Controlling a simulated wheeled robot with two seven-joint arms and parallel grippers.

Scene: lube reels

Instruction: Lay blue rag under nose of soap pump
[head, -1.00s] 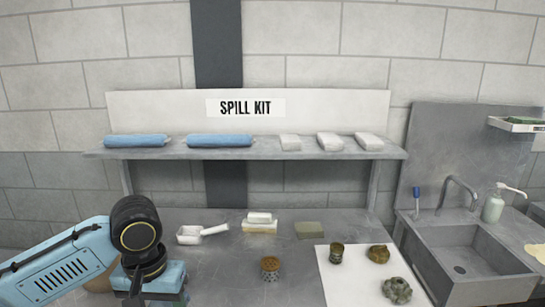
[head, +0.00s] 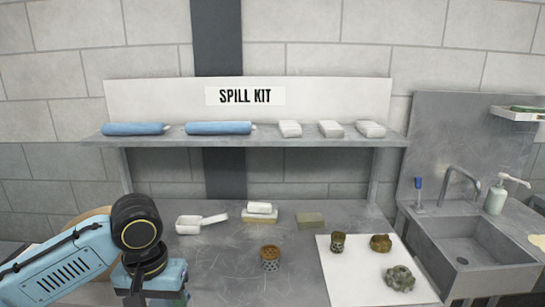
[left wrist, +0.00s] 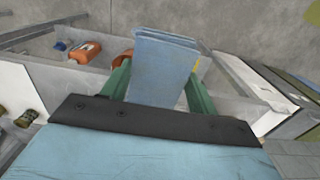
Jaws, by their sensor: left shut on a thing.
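The blue rag (left wrist: 162,65) is folded and stands out between the green fingers of my left gripper (left wrist: 160,88) in the left wrist view. The gripper is shut on it. In the head view my left arm comes in at the lower left, and the rag cannot be made out there. The soap pump (head: 496,194) is a pale green bottle with a white head, standing at the right beside the sink, far from my left gripper. Its nose points right. My right gripper is not in view.
A shelf (head: 300,140) carries blue rolls and white packs.

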